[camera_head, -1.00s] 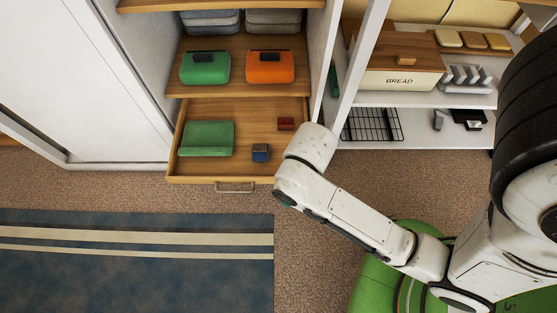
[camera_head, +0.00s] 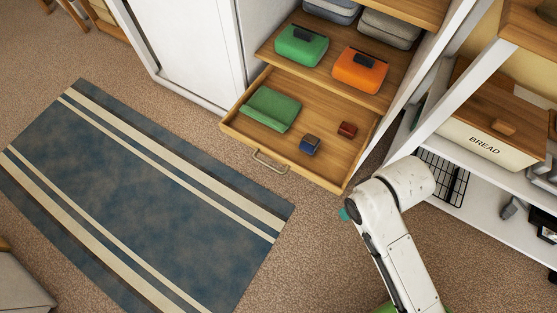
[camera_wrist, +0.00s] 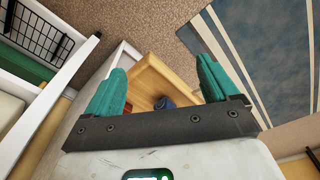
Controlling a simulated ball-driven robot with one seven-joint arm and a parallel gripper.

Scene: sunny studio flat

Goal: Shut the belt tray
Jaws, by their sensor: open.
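The belt tray (camera_head: 336,161) is a wooden pull-out tray with a metal handle (camera_head: 269,163) on its front. It stands pulled out at the bottom of the wardrobe. A green folded item (camera_head: 271,109), a blue rolled item (camera_head: 310,145) and a brown-red rolled item (camera_head: 347,130) lie in it. In the head view my arm is right of the tray's front corner, and my gripper is mostly hidden behind it. In the wrist view my gripper (camera_wrist: 160,90) has two teal fingers spread wide apart and empty. The tray (camera_wrist: 150,84) and the blue item (camera_wrist: 164,103) show between and beyond them.
Above the tray a shelf holds a green pouch (camera_head: 301,45) and an orange pouch (camera_head: 360,71). A blue striped rug (camera_head: 145,195) lies in front on the carpet. A white shelf unit with a bread box (camera_head: 490,125) and a black wire rack (camera_head: 443,177) stands right.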

